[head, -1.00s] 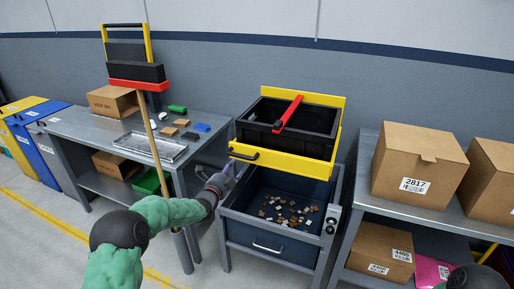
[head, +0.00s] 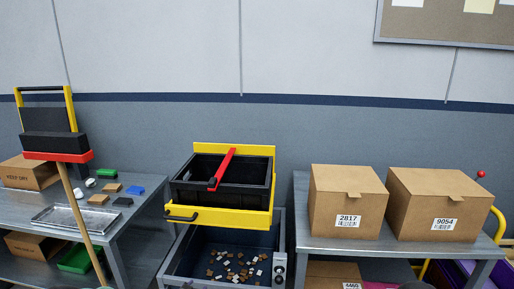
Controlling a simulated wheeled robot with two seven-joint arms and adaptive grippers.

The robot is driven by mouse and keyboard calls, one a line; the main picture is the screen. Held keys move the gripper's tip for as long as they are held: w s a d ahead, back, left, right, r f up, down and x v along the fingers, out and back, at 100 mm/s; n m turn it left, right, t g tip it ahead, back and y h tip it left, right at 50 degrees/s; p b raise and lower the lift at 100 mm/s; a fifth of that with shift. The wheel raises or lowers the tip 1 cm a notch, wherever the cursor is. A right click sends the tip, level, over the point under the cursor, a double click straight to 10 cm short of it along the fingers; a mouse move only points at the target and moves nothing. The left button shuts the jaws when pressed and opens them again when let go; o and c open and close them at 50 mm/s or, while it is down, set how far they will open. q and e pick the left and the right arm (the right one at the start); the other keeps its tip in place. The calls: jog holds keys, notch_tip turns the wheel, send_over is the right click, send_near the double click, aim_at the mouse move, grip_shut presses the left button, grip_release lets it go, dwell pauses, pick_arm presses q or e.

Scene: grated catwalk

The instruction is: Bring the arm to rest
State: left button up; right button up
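Neither of my grippers shows in the head view now. A small dark shape at the bottom edge, right of centre, may be part of my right arm; I cannot tell. A black bin (head: 203,192) with a red bar (head: 223,168) across its top sits in a yellow frame (head: 230,217). The frame has a black handle (head: 181,216) at its left front. Below it stands an open dark blue drawer unit (head: 208,241) with many small brown and white pieces inside.
A grey bench (head: 150,184) at left holds a metal tray (head: 62,218), small coloured blocks and a box. A broom with a wooden handle (head: 80,215) stands before it. At right, two cartons (head: 347,203) (head: 436,200) stand on another bench (head: 318,245).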

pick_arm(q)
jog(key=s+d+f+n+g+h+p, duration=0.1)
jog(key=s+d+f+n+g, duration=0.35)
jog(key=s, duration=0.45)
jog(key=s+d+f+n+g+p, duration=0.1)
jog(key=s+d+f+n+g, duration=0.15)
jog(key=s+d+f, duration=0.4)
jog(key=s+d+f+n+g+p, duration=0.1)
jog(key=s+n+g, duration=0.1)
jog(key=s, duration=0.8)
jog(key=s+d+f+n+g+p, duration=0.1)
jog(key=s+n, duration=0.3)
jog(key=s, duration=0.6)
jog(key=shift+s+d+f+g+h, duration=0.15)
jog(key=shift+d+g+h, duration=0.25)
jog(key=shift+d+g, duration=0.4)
